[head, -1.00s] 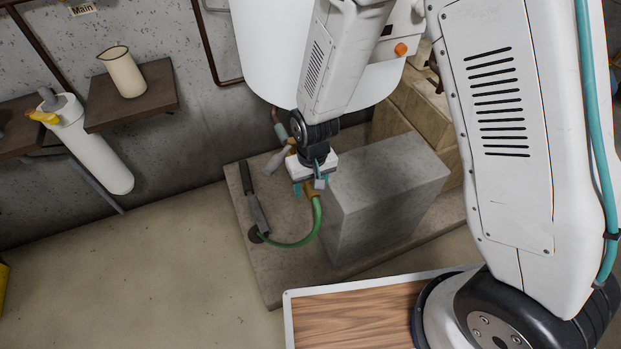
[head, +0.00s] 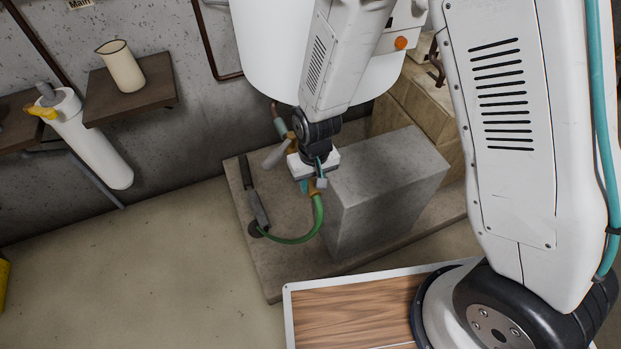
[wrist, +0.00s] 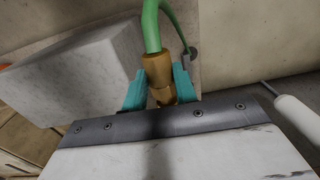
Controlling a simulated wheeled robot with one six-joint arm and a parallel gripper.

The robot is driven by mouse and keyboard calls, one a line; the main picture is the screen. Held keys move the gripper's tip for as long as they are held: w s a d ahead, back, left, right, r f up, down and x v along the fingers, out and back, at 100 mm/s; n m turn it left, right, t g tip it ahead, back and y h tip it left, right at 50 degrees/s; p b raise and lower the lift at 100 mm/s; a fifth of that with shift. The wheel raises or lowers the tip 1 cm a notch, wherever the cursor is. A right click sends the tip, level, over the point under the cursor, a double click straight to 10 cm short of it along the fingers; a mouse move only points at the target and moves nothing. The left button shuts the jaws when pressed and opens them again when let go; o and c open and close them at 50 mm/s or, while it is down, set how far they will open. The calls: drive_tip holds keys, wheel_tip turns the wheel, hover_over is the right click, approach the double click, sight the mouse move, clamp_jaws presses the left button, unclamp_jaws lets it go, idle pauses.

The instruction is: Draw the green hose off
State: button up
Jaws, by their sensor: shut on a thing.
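The green hose (head: 290,240) curves from my gripper down to a fitting on the slab, beside a grey-handled black tool. It also shows in the wrist view (wrist: 152,25), ending in a brass coupling (wrist: 158,70). My gripper (wrist: 160,90) has its teal fingers on both sides of the brass coupling and is shut on it. In the head view my gripper (head: 313,185) is at the left side of the grey block, below the white tank. Whether the coupling is still joined to anything behind the gripper is hidden.
A grey concrete block (head: 385,190) stands right of my gripper on a stone slab (head: 280,285). The white tank (head: 270,60) hangs above. A wooden-topped surface (head: 350,310) is in front. A jug (head: 122,68) stands on a wall shelf.

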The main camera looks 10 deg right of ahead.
drive_tip(key=shift+s+d, duration=0.25)
drive_tip(key=shift+s, duration=0.6)
drive_tip(key=shift+s+d, duration=0.2)
drive_tip(key=shift+s, duration=0.6)
drive_tip(key=shift+s+d, duration=0.25)
drive_tip(key=shift+s, duration=0.6)
wheel_tip(320, 180, up, 8)
drive_tip(key=shift+w, duration=0.1)
idle(0.7)
